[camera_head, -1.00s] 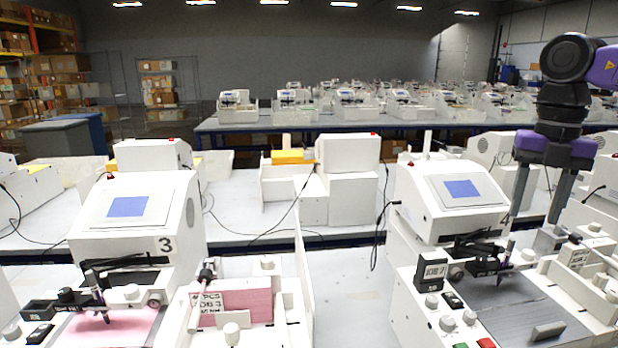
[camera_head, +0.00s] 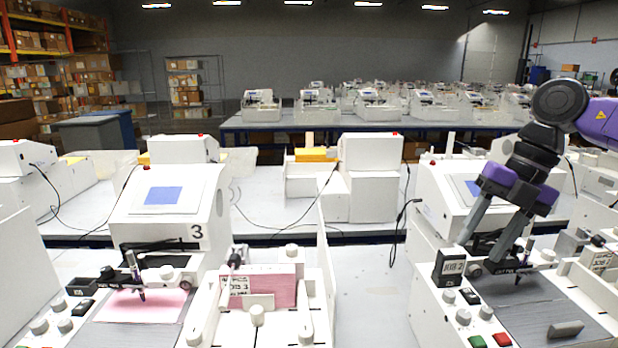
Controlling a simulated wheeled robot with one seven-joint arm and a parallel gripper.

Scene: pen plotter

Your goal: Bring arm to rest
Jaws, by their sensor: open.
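My gripper (camera_head: 480,250) hangs from the purple and black arm at the right. Its two grey fingers are apart and point down and to the left, with nothing seen between them. In the picture it overlaps the front of the right plotter (camera_head: 440,200), covering part of its screen; whether it touches cannot be told. The right plotter has a black JOB 2 block (camera_head: 453,267) on its left side and a grey bed (camera_head: 535,305). The left plotter, marked 3 (camera_head: 205,205), has a pink sheet (camera_head: 145,306) under its pen.
A white tray (camera_head: 257,313) with pink cards (camera_head: 270,287) stands between the plotters. White machines (camera_head: 370,150) and an orange stack (camera_head: 316,154) stand behind. Cables hang near the right plotter. A bare table strip (camera_head: 362,275) lies between the tray and right plotter.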

